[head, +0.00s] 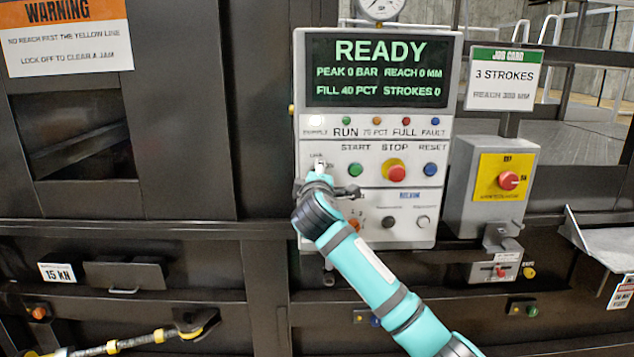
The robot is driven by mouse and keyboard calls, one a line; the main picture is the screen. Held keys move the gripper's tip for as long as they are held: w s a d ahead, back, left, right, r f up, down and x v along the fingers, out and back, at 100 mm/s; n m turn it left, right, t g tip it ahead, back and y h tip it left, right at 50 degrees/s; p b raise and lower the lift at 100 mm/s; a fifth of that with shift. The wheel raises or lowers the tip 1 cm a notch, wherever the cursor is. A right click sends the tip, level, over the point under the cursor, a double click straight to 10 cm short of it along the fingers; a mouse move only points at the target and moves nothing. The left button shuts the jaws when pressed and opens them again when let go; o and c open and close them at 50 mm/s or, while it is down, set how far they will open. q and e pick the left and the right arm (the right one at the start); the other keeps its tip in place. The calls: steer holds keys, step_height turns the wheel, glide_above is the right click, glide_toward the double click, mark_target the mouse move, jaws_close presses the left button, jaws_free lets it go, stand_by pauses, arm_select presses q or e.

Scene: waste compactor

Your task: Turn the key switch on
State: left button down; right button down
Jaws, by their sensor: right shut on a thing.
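The control panel (440,50) is a light grey box with a dark display (378,70) reading READY, peak 0 bar, reach 0 mm, fill 40 pct and strokes 0. The key switch (320,162) is at the panel's left edge, left of the green START button (355,170). Only its small pale top shows, with a tiny label above that I cannot read fully. My right gripper (320,174) is at the switch from below and shut on it. The gripper and wrist hide most of the switch, so its turn position cannot be told. My left gripper is not in view.
The red STOP button (395,171) and blue RESET button (431,170) are right of START. A grey box with a red knob on a yellow plate (503,178) and a job card (504,80) are farther right. A yellow-banded rod (112,346) lies at lower left.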

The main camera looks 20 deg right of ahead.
steer(key=shift+f+m, duration=0.2)
steer(key=shift+m, duration=0.1)
stand_by(0.4)
steer(key=c, duration=0.9)
jaws_free()
steer(key=shift+r, duration=0.1)
steer(key=shift+c, duration=0.2)
steer(key=v, duration=1.2)
